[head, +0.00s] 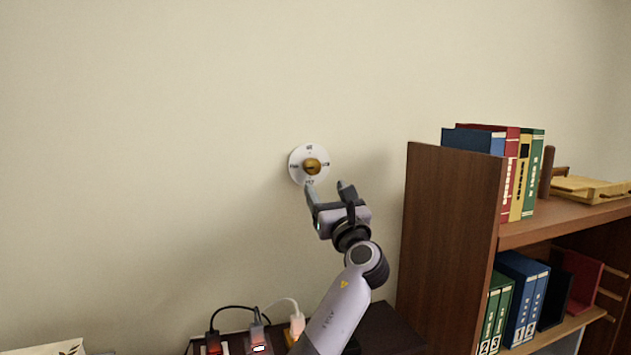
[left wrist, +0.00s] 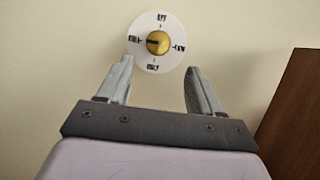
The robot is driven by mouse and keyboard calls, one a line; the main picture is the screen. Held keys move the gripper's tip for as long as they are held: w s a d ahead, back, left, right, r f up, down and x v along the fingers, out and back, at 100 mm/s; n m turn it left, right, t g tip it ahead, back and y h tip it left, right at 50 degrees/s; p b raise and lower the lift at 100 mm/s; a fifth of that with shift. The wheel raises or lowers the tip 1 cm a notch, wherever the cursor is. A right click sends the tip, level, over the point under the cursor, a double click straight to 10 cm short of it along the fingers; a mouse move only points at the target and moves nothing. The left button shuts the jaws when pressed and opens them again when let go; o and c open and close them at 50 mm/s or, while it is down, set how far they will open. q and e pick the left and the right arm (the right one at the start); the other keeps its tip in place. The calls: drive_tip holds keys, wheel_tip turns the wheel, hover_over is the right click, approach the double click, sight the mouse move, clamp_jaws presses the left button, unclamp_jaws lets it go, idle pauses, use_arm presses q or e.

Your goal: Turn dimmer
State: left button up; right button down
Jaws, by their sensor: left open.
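The dimmer is a round white dial plate (head: 297,174) on the wall with a brass-coloured knob (head: 313,166) at its middle. Dark labels are spread around the plate. In the left wrist view the knob (left wrist: 158,42) shows ahead of the fingertips, with a dark mark on its left side. My left gripper (head: 328,187) is open and empty, just below and to the right of the knob in the head view. In the left wrist view its fingers (left wrist: 159,70) stand apart, below the knob and not around it. My right gripper is not in view.
A brown bookshelf (head: 452,210) with books and binders stands to the right of my left arm. Below, a dark surface (head: 392,330) holds plugs and cables (head: 257,332). The wall left of the dial is bare.

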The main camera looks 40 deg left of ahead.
sight(314, 168)
use_arm(q)
drive_tip(key=shift+g+y, duration=0.3)
drive_tip(key=shift+r+x, duration=0.15)
drive_tip(key=shift+x, duration=1.75)
drive_tip(key=shift+r+x, duration=0.1)
drive_tip(key=shift+x, duration=1.8)
drive_tip(key=shift+s, duration=0.15)
drive_tip(key=c, duration=1.1)
